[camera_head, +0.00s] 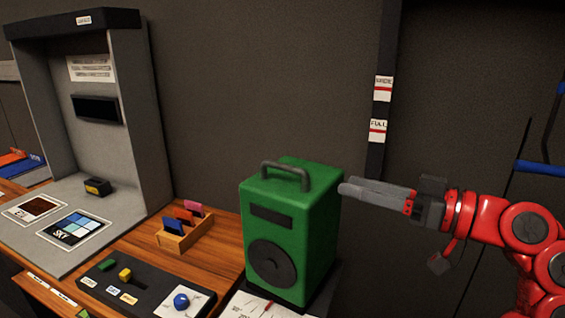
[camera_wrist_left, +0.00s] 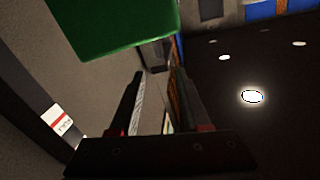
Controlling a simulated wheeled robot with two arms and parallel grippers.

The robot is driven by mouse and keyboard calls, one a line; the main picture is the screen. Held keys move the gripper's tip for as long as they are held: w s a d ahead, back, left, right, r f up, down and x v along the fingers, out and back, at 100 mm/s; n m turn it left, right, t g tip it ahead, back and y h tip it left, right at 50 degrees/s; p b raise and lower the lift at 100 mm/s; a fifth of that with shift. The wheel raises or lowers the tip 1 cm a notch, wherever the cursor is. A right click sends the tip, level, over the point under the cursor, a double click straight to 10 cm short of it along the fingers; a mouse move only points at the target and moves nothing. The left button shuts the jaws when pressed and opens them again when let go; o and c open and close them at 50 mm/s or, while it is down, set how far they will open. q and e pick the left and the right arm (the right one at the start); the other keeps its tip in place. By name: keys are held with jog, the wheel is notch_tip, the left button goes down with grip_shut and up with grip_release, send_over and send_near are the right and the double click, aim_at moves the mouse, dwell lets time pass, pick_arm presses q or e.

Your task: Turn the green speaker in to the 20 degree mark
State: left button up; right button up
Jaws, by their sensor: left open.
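The green speaker (camera_head: 285,215) stands upright at the middle of the head view, with a grey top handle (camera_head: 287,168) and a dark round cone on its front. Its front faces toward the lower left. A white sheet with marks (camera_head: 250,304) and a small red line lies at its base; the marks are too small to read. My left gripper (camera_head: 345,189) is open and empty beside the upper right side of the speaker; whether it touches cannot be told. In the left wrist view the green speaker (camera_wrist_left: 115,25) fills the top, beyond the parted fingers (camera_wrist_left: 155,85).
A panel (camera_head: 145,290) with a blue knob (camera_head: 181,301) and coloured sliders is left of the speaker. Behind it stands a wooden rack (camera_head: 182,236) with coloured cards. A grey booth (camera_head: 130,130) stands far left. A dark post (camera_head: 379,110) with labels rises behind the gripper.

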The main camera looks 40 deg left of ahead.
aim_at(271, 164)
pick_arm(q)
jog(key=a, duration=0.5)
jog(key=a+p, duration=0.1)
jog(key=a, duration=0.4)
jog(key=s+a+p, duration=0.1)
jog(key=a, duration=0.5)
jog(key=shift+c, duration=0.3)
grip_shut()
dwell(0.4)
